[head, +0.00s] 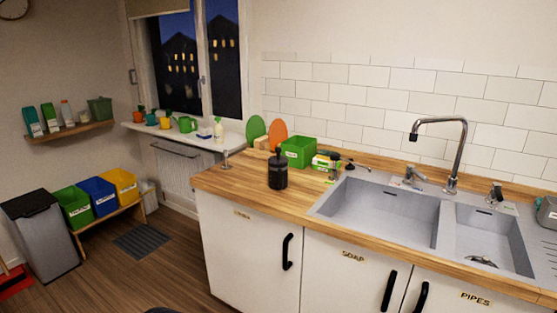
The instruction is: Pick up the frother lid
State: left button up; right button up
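A small black jar-like vessel (277,175), which looks like the frother, stands upright on the wooden counter to the left of the sink. Its dark lid (278,154), with a knob on top, appears to sit on it; the seam between them is too small to make out. Neither of my grippers shows in the head view.
A green bin (298,151) and small green-and-white items (325,161) stand behind the vessel. A double sink (385,207) with a tall faucet (456,150) lies to its right. The counter (228,178) left of the vessel is mostly clear. White cabinets (245,250) with black handles are below.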

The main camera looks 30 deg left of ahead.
aim_at(277, 159)
jog(key=u, duration=0.4)
jog(key=i+u, duration=0.15)
jog(key=u, duration=0.25)
jog(key=i+j+u, duration=0.1)
jog(key=u, duration=0.3)
jog(key=i+u, duration=0.15)
jog(key=u, duration=0.25)
jog(key=i+l+u, duration=0.1)
jog(key=u, duration=0.3)
